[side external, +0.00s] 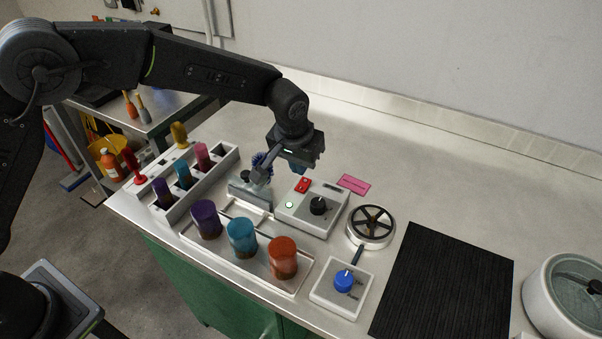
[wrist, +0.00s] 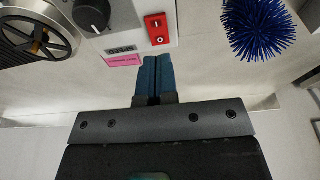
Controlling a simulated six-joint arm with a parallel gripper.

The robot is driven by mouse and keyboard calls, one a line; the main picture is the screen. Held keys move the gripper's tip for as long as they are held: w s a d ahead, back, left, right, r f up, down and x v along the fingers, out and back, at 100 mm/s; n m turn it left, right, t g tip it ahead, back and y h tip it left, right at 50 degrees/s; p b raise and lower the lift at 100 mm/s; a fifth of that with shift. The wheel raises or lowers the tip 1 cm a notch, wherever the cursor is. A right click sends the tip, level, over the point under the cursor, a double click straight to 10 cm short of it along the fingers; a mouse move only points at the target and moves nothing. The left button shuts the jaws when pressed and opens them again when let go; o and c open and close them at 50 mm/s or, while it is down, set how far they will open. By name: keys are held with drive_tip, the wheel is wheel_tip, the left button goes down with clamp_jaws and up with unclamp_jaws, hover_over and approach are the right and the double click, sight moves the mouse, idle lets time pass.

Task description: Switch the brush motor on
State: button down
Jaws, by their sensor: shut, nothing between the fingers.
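The blue bristle brush (side external: 262,160) stands left of the box, and right of the switch in the wrist view (wrist: 258,26). My gripper (side external: 296,171) is shut and empty, above and behind the switch. Its blue fingers (wrist: 153,62) appear close to the switch, apart from it.
A rack (side external: 172,208) with coloured vials and a tray (side external: 262,282) with three jars stand left and in front. A round spoked device (side external: 370,226), a blue-knob box (side external: 325,296) and a black mat (side external: 445,282) are right.

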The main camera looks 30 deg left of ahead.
drive_tip(key=s+r, duration=0.4)
drive_tip(key=r, duration=0.4)
drive_tip(key=shift+s+r, duration=0.3)
drive_tip(key=s+a+r+t, duration=0.1)
drive_tip(key=s+a+r, duration=0.4)
drive_tip(key=s+a, duration=0.3)
drive_tip(key=s+a+r+t, duration=0.1)
drive_tip(key=s+a+r, duration=0.4)
drive_tip(key=s+a, duration=0.3)
drive_tip(key=s+a+f, duration=0.2)
drive_tip(key=s+a, duration=0.1)
drive_tip(key=s, duration=0.6)
drive_tip(key=shift+f+t, duration=0.3)
drive_tip(key=shift+t, duration=0.1)
